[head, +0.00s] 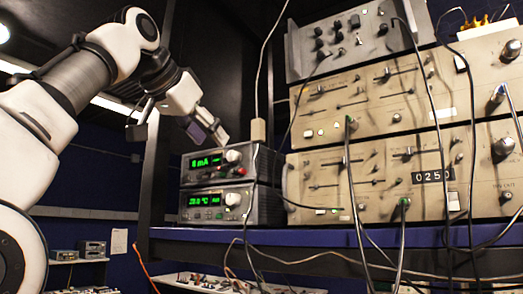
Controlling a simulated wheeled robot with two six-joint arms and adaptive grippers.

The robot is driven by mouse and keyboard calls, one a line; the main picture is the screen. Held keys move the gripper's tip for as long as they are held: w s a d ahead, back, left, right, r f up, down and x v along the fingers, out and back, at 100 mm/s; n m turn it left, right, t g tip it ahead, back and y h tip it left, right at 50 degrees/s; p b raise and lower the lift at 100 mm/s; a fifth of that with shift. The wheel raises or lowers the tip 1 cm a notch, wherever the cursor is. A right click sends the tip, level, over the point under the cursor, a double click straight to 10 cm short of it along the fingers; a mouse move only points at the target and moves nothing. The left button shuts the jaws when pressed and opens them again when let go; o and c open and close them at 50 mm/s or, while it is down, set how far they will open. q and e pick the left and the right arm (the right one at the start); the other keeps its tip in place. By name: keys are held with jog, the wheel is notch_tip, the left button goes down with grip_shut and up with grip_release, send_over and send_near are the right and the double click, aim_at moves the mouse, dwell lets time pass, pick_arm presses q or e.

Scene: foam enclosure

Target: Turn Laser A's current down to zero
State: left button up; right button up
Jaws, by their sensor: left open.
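A small controller (216,164) sits at the left end of the shelf. Its green display (207,162) reads about "8 mA". A pale round knob (233,156) is at the right of that display. No label naming Laser A is legible. My left arm comes in from the left. My left gripper (208,134) is open and empty, above and a little left of the knob, apart from the controller. My right gripper is not in view.
A second box (216,205) under the controller shows about "23.0 °C" and has its own pale knob (233,199). Large beige instrument racks (372,187) with dangling cables stand to the right. A dark upright post (158,130) is at the left. The shelf edge (300,237) is blue.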

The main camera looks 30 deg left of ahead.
aim_at(231, 154)
pick_arm(q)
jog(key=shift+h, duration=0.3)
jog(key=x, duration=0.4)
jog(key=p+x, duration=0.1)
jog(key=x, duration=0.1)
jog(key=shift+w+d+r, duration=0.15)
jog(key=shift+w+r, duration=0.05)
jog(key=shift+r, duration=0.15)
jog(key=shift+w+d+f, duration=0.1)
jog(key=shift+w+d, duration=0.05)
jog(key=shift+w, duration=0.1)
jog(key=shift+s, duration=0.35)
grip_shut()
